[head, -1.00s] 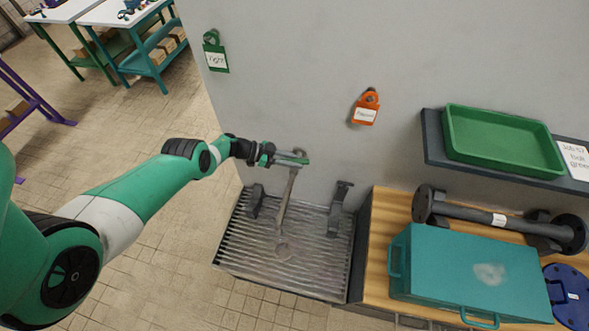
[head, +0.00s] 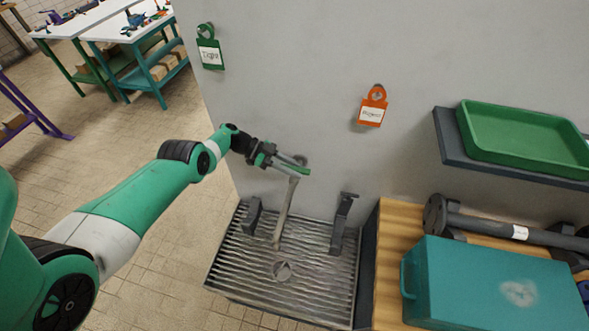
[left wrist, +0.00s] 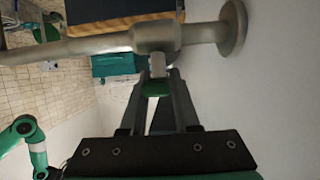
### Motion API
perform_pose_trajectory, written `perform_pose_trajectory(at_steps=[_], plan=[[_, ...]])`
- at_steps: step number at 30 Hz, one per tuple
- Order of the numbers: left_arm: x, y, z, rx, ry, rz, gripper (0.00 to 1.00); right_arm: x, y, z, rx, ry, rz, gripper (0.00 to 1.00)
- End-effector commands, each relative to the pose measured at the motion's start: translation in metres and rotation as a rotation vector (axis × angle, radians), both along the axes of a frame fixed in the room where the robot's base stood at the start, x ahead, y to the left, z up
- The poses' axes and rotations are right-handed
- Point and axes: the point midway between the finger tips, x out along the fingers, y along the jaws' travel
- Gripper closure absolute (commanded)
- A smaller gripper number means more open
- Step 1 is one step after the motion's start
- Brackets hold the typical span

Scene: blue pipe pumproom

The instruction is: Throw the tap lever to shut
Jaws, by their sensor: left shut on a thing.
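The tap is a grey metal fitting on the wall above a drain tray. Its long spout (head: 286,210) slants down over the tray in the head view. In the left wrist view the tap body (left wrist: 155,36) crosses the top, with its round wall flange (left wrist: 233,28) at right. A short lever stub (left wrist: 157,64) points from the body toward my gripper. My left gripper (head: 302,167) is at the top of the tap, shut on the lever; its fingers (left wrist: 158,88) converge there in the left wrist view. The fingers hide most of the lever. My right gripper is not in view.
A ribbed drain tray (head: 245,270) with two dark brackets lies below. A teal case (head: 485,280) and a dark flanged pipe (head: 480,220) sit on the wooden bench at right. A green tray (head: 525,135) rests on a wall shelf. Green (head: 210,50) and orange (head: 372,108) tags hang on the wall.

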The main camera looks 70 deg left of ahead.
Motion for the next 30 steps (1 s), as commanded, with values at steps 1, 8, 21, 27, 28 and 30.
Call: perform_pose_trajectory(at_steps=[1,8,21,27,28,30], plan=[[0.0,-0.001,0.001,0.0,-0.002,-0.005,0.67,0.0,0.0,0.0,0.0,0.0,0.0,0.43],[0.0,-0.001,0.001,-0.001,-0.001,-0.003,0.43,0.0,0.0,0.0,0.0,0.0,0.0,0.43],[-0.024,0.021,0.014,0.001,-0.001,0.001,0.43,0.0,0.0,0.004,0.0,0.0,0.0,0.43],[-0.058,0.05,0.03,0.002,-0.002,0.001,0.43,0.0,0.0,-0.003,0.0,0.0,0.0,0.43],[-0.063,0.053,0.033,0.002,-0.002,0.001,0.43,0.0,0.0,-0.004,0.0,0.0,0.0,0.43],[-0.071,0.061,0.036,0.002,-0.003,0.0,0.43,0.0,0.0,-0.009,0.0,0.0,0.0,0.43]])
